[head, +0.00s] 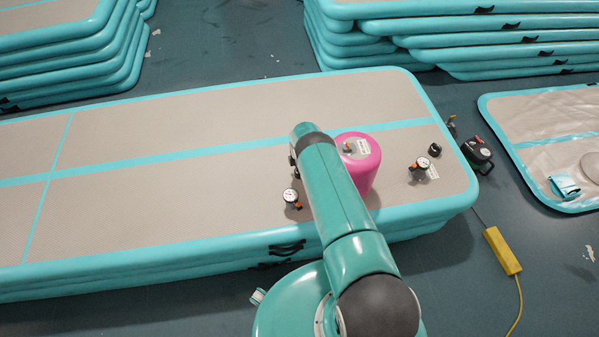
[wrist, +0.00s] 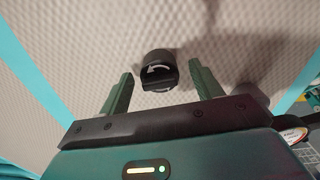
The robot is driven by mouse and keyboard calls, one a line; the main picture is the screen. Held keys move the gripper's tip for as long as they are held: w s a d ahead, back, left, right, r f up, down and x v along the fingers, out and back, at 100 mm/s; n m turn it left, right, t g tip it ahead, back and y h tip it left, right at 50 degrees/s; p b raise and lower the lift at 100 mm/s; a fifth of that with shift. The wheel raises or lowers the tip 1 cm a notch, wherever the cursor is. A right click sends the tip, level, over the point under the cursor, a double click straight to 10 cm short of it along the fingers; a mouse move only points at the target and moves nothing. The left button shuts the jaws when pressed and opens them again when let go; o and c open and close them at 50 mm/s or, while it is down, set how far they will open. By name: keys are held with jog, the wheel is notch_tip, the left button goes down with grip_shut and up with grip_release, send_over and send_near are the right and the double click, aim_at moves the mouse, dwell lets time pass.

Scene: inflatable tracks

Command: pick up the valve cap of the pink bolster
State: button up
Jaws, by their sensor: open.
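In the wrist view, a round black cap (wrist: 159,68) with a white curved arrow sits on the grey textured surface. My gripper (wrist: 158,78) is open, with one green finger on each side of the cap, and holds nothing. In the head view my arm hides the gripper and this cap.
A gauge with an orange fitting (head: 291,197) stands left of my arm, and another gauge (head: 420,164) stands to the right. A second black cap (head: 435,150) lies near the track's right end. A black pump (head: 477,151) and a yellow block (head: 502,250) are on the floor.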

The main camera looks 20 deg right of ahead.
jog(key=c, duration=1)
jog(key=shift+r, duration=0.15)
